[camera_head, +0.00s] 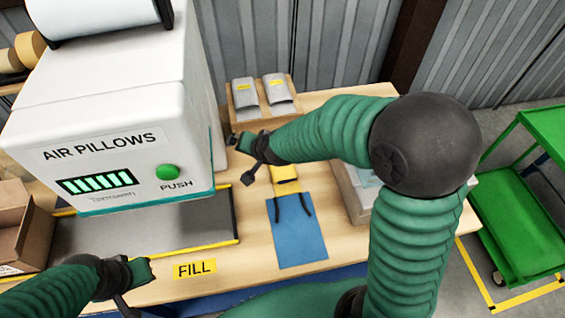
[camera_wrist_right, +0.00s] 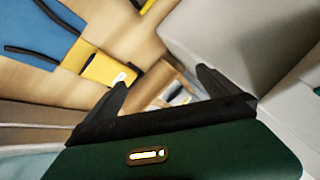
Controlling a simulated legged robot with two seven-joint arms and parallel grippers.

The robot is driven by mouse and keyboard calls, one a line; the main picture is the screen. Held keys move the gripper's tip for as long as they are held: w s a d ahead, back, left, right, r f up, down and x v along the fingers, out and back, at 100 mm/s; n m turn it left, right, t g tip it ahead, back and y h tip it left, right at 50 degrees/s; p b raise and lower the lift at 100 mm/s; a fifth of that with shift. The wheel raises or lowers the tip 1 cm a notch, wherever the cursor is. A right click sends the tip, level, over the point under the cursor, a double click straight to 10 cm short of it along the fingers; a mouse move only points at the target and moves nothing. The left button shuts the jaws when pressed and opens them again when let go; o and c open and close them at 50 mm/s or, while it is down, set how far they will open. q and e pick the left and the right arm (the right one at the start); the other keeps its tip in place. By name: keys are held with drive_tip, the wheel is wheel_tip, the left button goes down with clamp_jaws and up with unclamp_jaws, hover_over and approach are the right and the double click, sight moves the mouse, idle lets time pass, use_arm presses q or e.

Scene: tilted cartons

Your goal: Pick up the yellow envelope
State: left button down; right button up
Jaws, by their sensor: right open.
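A yellow envelope-like piece (camera_head: 285,173) lies on the wooden table at the far end of a blue mat with two black straps (camera_head: 297,235). In the right wrist view the yellow piece (camera_wrist_right: 100,68), with a small white mark, is left of the jaws. My right gripper (camera_head: 241,157) is open, above the table and left of the yellow piece in the head view, apart from it. In its own view my right gripper (camera_wrist_right: 160,82) has nothing between its fingers. My left gripper (camera_head: 138,285) is at the lower left; its jaw opening is unclear.
A white air pillow machine (camera_head: 110,115) stands on the left. A carton (camera_head: 245,116) with two grey pouches is at the back. Grey packs (camera_head: 358,190) lie right of the mat, partly behind my right arm. A green cart (camera_head: 520,220) stands right of the table.

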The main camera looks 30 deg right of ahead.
drive_tip(key=w+d+r+m+t+h, duration=0.25)
drive_tip(key=w+d+m, duration=0.25)
drive_tip(key=w+m, duration=0.45)
drive_tip(key=m+g+y, duration=0.2)
drive_tip(key=m+g, duration=0.9)
drive_tip(key=m, duration=1)
hover_over(283, 169)
wheel_tip(283, 169, down, 6)
drive_tip(key=f, duration=1)
drive_tip(key=shift+s+a+f, duration=0.15)
drive_tip(key=shift+a+f, duration=0.1)
drive_tip(key=shift+f, duration=0.15)
drive_tip(key=f, duration=0.5)
drive_tip(key=shift+d+f, duration=0.3)
drive_tip(key=shift+f, duration=0.05)
drive_tip(key=shift+r, duration=0.15)
drive_tip(key=c, duration=1.4)
